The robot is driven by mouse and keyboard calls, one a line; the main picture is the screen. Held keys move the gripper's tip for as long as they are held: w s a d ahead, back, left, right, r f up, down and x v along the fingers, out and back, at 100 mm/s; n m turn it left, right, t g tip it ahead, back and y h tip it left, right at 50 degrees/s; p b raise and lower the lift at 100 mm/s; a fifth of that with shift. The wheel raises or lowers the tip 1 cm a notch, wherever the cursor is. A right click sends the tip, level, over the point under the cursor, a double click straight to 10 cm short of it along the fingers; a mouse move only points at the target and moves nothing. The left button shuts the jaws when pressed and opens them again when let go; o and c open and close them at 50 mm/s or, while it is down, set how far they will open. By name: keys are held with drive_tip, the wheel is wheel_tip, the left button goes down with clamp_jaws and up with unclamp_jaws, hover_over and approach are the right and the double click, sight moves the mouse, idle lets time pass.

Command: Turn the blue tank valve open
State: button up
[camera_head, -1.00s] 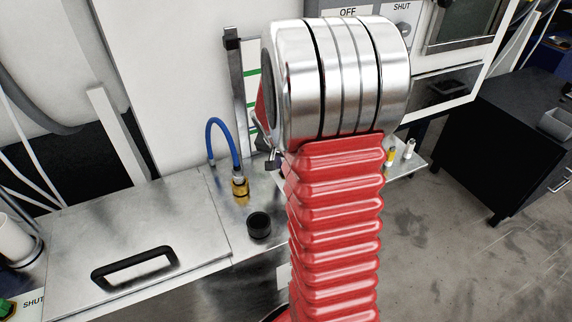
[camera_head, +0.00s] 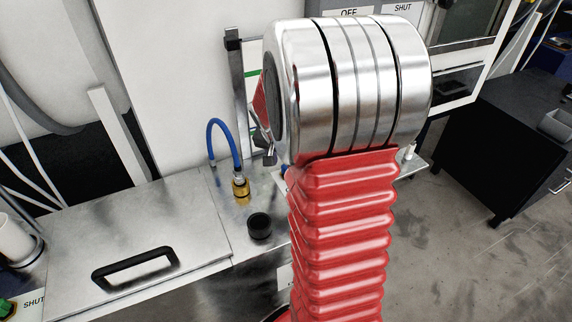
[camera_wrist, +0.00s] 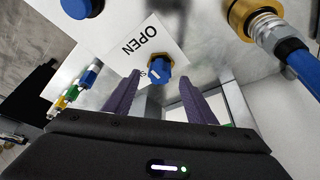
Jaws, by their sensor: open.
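The blue valve knob (camera_wrist: 160,72) has a short white mark on its face and sits by a white label (camera_wrist: 140,40) reading OPEN. A second word starting with S is mostly covered by the knob. In the wrist view my gripper (camera_wrist: 158,80) is open, with one purple finger on each side of the knob and the knob's face between the tips. I cannot tell whether either finger touches it. In the head view my arm hides most of the gripper; a small blue bit (camera_head: 284,168) shows beside the arm, perhaps the knob.
A brass fitting (camera_head: 240,187) with a blue hose (camera_head: 222,135) stands left of the arm, close to the gripper in the wrist view (camera_wrist: 262,18). A black cup (camera_head: 259,226) stands in front. Another blue round part (camera_wrist: 80,8) and small coloured pieces (camera_wrist: 70,92) lie left.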

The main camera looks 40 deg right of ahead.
drive_tip(key=v, duration=1)
drive_tip(key=shift+a+r, duration=0.2)
drive_tip(key=shift+r, duration=0.2)
drive_tip(key=s+a+r+n+t+y, duration=0.1)
drive_tip(key=s+a+n, duration=0.5)
drive_tip(key=a, duration=0.7)
drive_tip(key=s+a+r+n+t+y, duration=0.2)
drive_tip(key=s+a+n, duration=0.4)
drive_tip(key=a, duration=0.7)
drive_tip(key=shift+s+a+r+y, duration=0.15)
drive_tip(key=shift+s+r+y, duration=0.35)
drive_tip(key=shift+s+r, duration=0.35)
drive_tip(key=shift+f, duration=0.1)
drive_tip(key=shift+c, duration=0.5)
